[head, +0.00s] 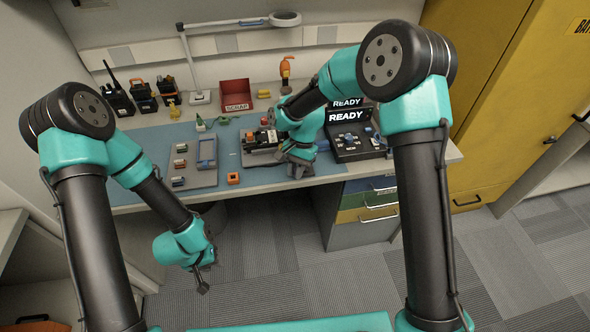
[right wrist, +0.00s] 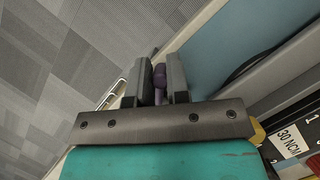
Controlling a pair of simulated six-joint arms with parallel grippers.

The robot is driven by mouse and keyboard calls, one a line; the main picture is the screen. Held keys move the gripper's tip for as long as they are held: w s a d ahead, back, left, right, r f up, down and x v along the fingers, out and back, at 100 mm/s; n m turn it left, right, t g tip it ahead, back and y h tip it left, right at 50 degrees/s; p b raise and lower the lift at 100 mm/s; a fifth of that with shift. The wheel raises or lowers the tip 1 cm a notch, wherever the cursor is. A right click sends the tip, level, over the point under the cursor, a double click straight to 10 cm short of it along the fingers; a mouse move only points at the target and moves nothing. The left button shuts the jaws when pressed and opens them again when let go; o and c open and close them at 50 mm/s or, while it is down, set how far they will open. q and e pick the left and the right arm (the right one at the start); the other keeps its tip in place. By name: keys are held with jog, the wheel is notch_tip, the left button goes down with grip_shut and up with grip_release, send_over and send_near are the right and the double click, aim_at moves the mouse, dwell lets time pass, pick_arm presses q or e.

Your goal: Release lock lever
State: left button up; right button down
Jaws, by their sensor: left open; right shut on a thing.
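My right gripper (head: 299,172) is low at the front part of the bench, just right of a dark fixture (head: 262,157) with a radio-like unit (head: 262,138) on it. In the right wrist view, the right gripper (right wrist: 160,85) is shut on a slim purple piece (right wrist: 159,82) between its two fingers. I cannot tell whether this piece is the lock lever, and most of it is hidden. My left gripper (head: 203,286) is open and empty, hanging over the floor in front of the bench.
A grey parts tray (head: 195,165) and an orange piece (head: 233,178) lie left of the fixture on the blue mat. A red scrap bin (head: 236,94) and several radios (head: 118,98) stand behind. A console reading READY (head: 352,140) stands right. A drawer unit (head: 365,205) is below.

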jog(key=n, duration=0.1)
jog(key=d+n+h, duration=0.1)
jog(key=n, duration=0.1)
jog(key=s+n, duration=0.1)
jog(key=shift+d+n+h, duration=0.25)
jog(key=shift+n+h, duration=0.15)
jog(key=c, duration=1.1)
grip_release()
jog(key=shift+r, duration=0.1)
jog(key=v, duration=1.7)
jog(key=shift+w, duration=0.35)
jog(key=shift+d+g, duration=0.1)
jog(key=shift+g, duration=0.2)
